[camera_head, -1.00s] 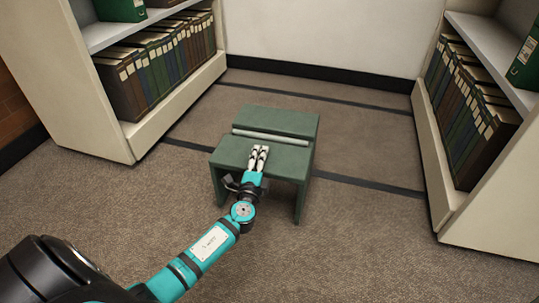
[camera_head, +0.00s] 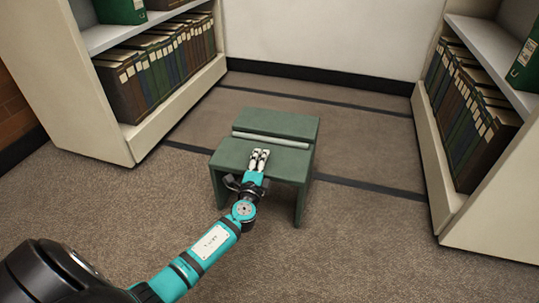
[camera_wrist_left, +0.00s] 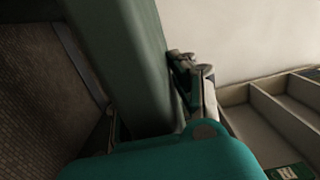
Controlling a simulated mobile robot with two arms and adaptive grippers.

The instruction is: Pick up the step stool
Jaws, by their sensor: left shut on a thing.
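The green step stool (camera_head: 283,125) stands upright on the carpet between two shelf units, with a light strip across its top. My left gripper (camera_head: 260,159) is at its front edge, with pale fingers lying over the front step. It is shut on the stool. In the left wrist view the stool (camera_wrist_left: 125,60) is a broad green slab, and one finger of the left gripper (camera_wrist_left: 190,82) lies along its right side. The other finger is mostly hidden there. The feet's contact with the floor is hard to judge. My right gripper is not in view.
A shelf unit (camera_head: 178,108) with binders stands at the left, another (camera_head: 455,205) at the right. A white wall (camera_head: 320,35) with a dark baseboard closes off the back. The carpet (camera_head: 370,235) in front and to the right of the stool is clear.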

